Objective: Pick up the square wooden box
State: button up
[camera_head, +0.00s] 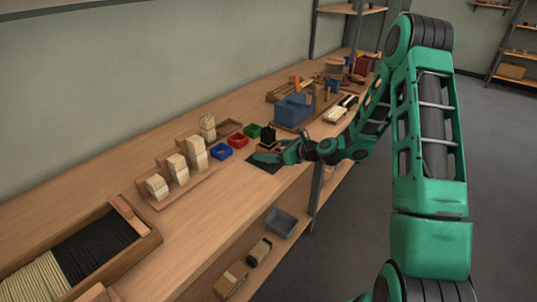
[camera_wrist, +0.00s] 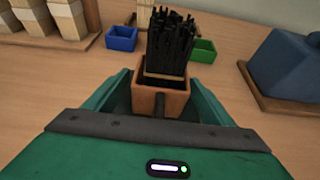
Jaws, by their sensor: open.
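A small square wooden box (camera_wrist: 147,104) holds an upright bundle of black bristles (camera_wrist: 172,42) in the wrist view. In the head view the dark bristles (camera_head: 268,132) show just behind my gripper, and the box is mostly hidden. My gripper (camera_wrist: 160,108) is open, with one green finger on each side of the box. I cannot tell whether the fingers touch it. In the head view my gripper (camera_head: 266,156) is low over a dark mat (camera_head: 262,167) near the table's front edge.
Small blue (camera_head: 221,151), red (camera_head: 238,140) and green (camera_head: 253,131) bins stand left of my gripper. A rack of wooden blocks (camera_head: 180,170) is farther left. A blue machine (camera_head: 293,108) stands at the right on its base. The tabletop (camera_head: 215,200) in front of the rack is clear.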

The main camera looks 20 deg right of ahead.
aim_at(273, 141)
jog(key=shift+c, duration=0.7)
jog(key=c, duration=1.1)
jog(key=shift+r, duration=1.9)
jog(key=s+a+r, duration=0.2)
jog(key=a, duration=0.1)
jog(key=s+a+r, duration=0.2)
jog(key=a, duration=0.1)
jog(key=s+a+r, duration=0.2)
jog(key=a+r, duration=0.1)
jog(key=a, duration=0.1)
jog(key=shift+r, duration=0.1)
